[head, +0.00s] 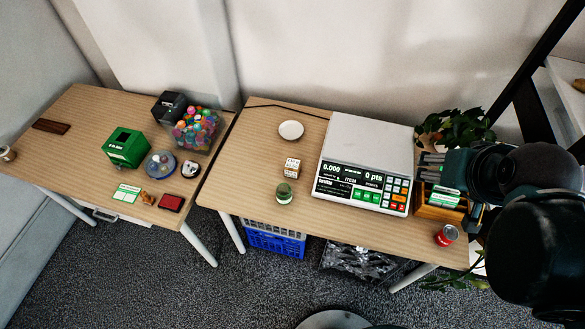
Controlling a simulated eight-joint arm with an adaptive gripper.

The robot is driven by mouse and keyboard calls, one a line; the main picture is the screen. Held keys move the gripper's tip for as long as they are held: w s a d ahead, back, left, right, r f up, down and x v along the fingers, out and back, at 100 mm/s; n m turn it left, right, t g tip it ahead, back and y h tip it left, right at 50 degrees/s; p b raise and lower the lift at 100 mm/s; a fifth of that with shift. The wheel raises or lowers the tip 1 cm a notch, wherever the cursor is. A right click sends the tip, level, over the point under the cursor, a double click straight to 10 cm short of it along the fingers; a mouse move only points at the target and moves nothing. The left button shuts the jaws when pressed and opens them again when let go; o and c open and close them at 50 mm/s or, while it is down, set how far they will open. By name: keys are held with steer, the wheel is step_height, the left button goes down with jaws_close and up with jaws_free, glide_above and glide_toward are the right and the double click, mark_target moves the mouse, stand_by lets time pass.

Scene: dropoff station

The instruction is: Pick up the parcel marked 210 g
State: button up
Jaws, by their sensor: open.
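A small pale box with dark print (292,167) stands on the right table, left of the scale; its marking is too small to read, so I cannot tell if it is the 210 g parcel. No 210 g marking is legible anywhere. My gripper (474,214) is at the right end of this table, seen from behind and partly hidden by my dark arm. It is open, beside an orange-brown container with a green label (443,197), well to the right of the small box.
A large scale (365,165) stands between the small box and my gripper. A green jar (284,193), white dish (291,130), red can (446,235) and plant (458,127) are on or near this table. The left table (75,125) holds a green box (126,148) and a candy-filled bin (197,130).

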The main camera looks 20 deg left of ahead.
steer(key=n+g+b, duration=0.5)
steer(key=n+g, duration=0.2)
steer(key=n, duration=1.1)
glide_above(292, 163)
steer(key=d, duration=0.1)
step_height(292, 163, down, 28)
steer(key=shift+f, duration=0.15)
steer(key=shift+s+a+f, duration=0.1)
steer(key=shift+a+f, duration=0.35)
steer(key=shift+f, duration=0.1)
steer(key=shift+f+b, duration=0.35)
steer(key=shift+f, duration=0.95)
